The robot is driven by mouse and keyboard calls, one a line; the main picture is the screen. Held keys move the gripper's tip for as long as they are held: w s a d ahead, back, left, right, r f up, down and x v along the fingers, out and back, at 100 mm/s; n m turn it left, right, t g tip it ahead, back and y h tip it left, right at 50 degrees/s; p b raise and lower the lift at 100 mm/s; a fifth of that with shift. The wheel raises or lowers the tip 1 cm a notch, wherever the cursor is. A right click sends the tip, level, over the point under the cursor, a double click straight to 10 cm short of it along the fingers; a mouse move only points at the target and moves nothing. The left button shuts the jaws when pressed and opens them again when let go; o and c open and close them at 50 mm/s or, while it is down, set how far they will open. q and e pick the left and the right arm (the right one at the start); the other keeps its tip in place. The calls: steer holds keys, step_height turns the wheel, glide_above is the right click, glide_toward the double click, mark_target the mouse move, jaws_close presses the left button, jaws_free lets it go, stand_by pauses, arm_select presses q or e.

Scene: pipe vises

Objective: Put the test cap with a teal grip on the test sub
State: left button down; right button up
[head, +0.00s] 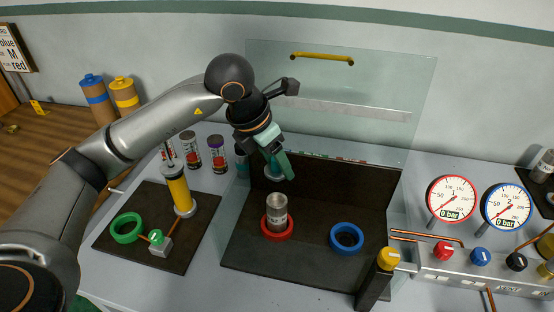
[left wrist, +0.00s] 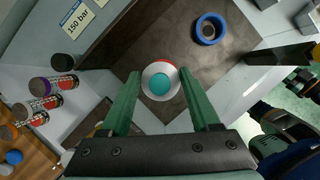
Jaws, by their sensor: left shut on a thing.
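The test cap with a teal grip (head: 272,173) hangs between the green fingers of my left gripper (head: 279,170), which is shut on it. In the left wrist view its round teal top (left wrist: 160,84) sits between the two fingertips (left wrist: 160,77), with a silver rim around it. The test sub, taken to be the grey metal cylinder (head: 277,215), stands upright in a red ring (head: 277,235) on the dark floor of the clear-walled booth. The cap is above the sub, with a gap in the head view.
A blue ring (head: 346,239) lies right of the sub. The clear panel (head: 345,70) with a yellow handle stands behind. A dark mat (head: 110,235) at left holds a yellow cylinder (head: 179,190) and a green ring (head: 126,228). Gauges (head: 453,199) and a valve panel are at right.

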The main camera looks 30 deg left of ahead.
mark_target(272, 175)
arm_select(q)
steer(key=shift+f+b, duration=0.2)
steer(key=shift+b, duration=0.3)
step_height(272, 175, down, 5)
steer(key=b, duration=0.4)
steer(key=shift+f+b, duration=0.2)
steer(key=shift+b, duration=0.2)
steer(key=shift+b, duration=0.4)
stand_by(1.2)
steer(key=shift+f+b, duration=1.2)
steer(key=shift+f, duration=0.15)
steer(key=shift+c, duration=0.2)
jaws_free()
